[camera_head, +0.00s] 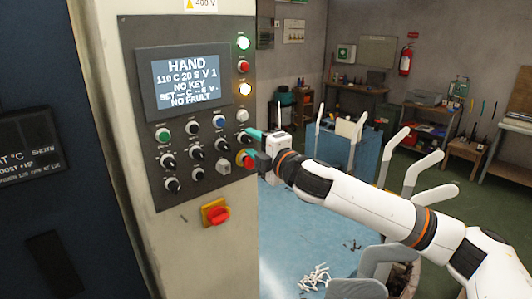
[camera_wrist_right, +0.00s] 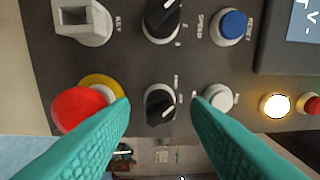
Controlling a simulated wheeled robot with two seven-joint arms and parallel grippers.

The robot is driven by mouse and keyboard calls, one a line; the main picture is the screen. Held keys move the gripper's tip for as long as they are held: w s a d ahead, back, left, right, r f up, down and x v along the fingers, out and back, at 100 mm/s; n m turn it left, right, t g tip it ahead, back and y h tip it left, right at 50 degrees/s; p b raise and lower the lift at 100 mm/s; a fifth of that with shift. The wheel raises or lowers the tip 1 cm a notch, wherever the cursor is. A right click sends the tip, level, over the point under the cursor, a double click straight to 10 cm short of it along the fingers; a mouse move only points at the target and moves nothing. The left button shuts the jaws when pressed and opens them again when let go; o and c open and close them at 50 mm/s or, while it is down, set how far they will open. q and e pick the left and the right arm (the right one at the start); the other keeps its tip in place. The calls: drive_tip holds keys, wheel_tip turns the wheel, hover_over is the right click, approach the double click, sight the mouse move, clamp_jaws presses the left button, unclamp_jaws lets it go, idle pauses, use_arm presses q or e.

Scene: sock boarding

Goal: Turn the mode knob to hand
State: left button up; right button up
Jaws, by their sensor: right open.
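A black rotary knob (camera_wrist_right: 160,104) with a white pointer mark sits between my teal fingertips in the right wrist view. I take it for the mode knob, but its label is too small to read. In the head view this knob (camera_head: 243,136) is at the panel's right edge, partly behind a finger. My right gripper (camera_head: 254,146) is open, with a finger on either side of the knob and a visible gap to each. The display (camera_head: 186,83) reads HAND, with NO KEY and NO FAULT below. My left gripper is not in view.
A red emergency button (camera_wrist_right: 77,108) on a yellow ring is close by the left finger in the wrist view. A white button (camera_wrist_right: 219,97) is near the other finger. Several knobs and a red-yellow switch (camera_head: 216,214) are on the cabinet. A blue cart (camera_head: 345,152) stands behind my arm.

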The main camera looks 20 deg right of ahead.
drive_tip(key=b+v, duration=0.4)
drive_tip(key=v, duration=0.7)
drive_tip(key=shift+s, duration=0.2)
